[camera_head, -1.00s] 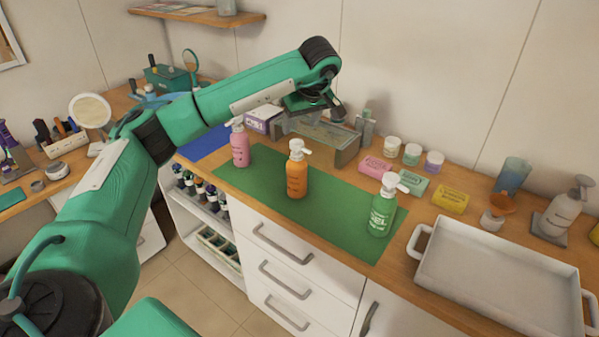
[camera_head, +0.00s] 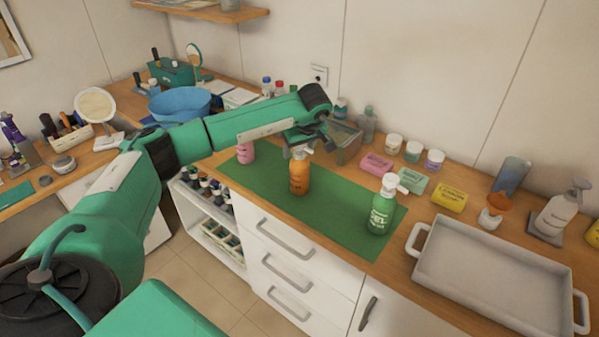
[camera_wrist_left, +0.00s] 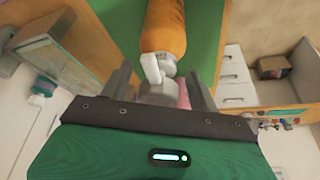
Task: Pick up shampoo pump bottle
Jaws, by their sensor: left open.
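Three pump bottles stand upright on the green mat (camera_head: 338,225): a pink one (camera_head: 245,153) at the left, an orange one (camera_head: 299,177) in the middle, a green one (camera_head: 380,214) at the right. I cannot tell from the labels which is shampoo. My left gripper (camera_head: 302,148) is open just above the orange bottle, partly hiding its pump head. In the left wrist view, the white pump head of the orange bottle (camera_wrist_left: 166,28) lies between the two open fingers (camera_wrist_left: 162,82), not visibly clamped. The right gripper is not in view.
Small jars and soap boxes, including a yellow one (camera_head: 450,198), line the wall side.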

